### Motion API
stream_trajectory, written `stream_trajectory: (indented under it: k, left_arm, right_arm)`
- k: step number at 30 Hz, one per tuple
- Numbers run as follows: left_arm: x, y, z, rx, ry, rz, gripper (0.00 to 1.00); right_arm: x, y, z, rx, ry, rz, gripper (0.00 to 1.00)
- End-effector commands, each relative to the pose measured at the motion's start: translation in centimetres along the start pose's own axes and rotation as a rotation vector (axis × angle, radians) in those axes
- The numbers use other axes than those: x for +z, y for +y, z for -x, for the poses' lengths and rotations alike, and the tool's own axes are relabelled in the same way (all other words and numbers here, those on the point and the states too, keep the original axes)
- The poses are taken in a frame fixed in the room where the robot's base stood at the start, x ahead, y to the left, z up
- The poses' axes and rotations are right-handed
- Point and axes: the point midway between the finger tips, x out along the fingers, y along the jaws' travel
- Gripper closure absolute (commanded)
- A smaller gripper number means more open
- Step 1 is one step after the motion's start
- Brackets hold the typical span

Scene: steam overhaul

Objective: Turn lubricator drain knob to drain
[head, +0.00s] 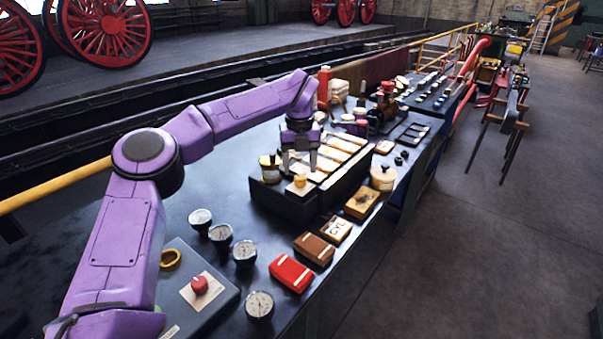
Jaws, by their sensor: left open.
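A small yellow knob (299,181) sits on a pale plate on top of a black box (278,204) at the middle of the bench. It looks like the drain knob, but I cannot read any label. A jar with a dark and yellow top (269,168) stands beside it on the same box. My left gripper (299,164) points down just above the yellow knob, with its two fingers apart and nothing between them. I cannot tell whether the fingers touch the knob. My right gripper is out of view.
A grey panel with a red knob (200,285) lies at the front left. Several round gauges (245,252) stand near it. A red book-like box (291,273) and a brown one (314,249) lie along the near edge. A cream pot (383,177) stands right of the black box.

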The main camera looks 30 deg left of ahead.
Motion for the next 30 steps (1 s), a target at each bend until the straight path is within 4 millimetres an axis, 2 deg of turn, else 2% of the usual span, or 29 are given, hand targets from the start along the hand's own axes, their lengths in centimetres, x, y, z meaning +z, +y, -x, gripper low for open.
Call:
stream_trajectory:
  k: [3, 6, 15, 20, 21, 30]
  left_arm:
    - [0.0, 0.1, -1.9, 0.000, 0.002, 0.000, 0.39]
    - [0.0, 0.2, -3.0, -0.001, 0.001, 0.004, 0.39]
    - [0.0, 0.3, -3.4, -0.001, -0.001, 0.005, 0.39]
    - [0.0, 0.3, -3.4, -0.002, -0.001, 0.005, 0.91]
    - [0.0, 0.3, -3.4, -0.002, -0.001, 0.005, 0.95]
    - [0.1, 0.3, -3.2, -0.002, -0.002, -0.026, 0.95]
  right_arm:
    - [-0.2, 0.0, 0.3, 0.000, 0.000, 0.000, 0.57]
    - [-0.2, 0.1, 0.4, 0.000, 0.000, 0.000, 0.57]
    - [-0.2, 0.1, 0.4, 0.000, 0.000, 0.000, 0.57]
    - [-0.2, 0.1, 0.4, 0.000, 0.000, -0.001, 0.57]
    - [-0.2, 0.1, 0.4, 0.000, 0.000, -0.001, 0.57]
    - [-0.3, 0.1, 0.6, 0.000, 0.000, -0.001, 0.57]
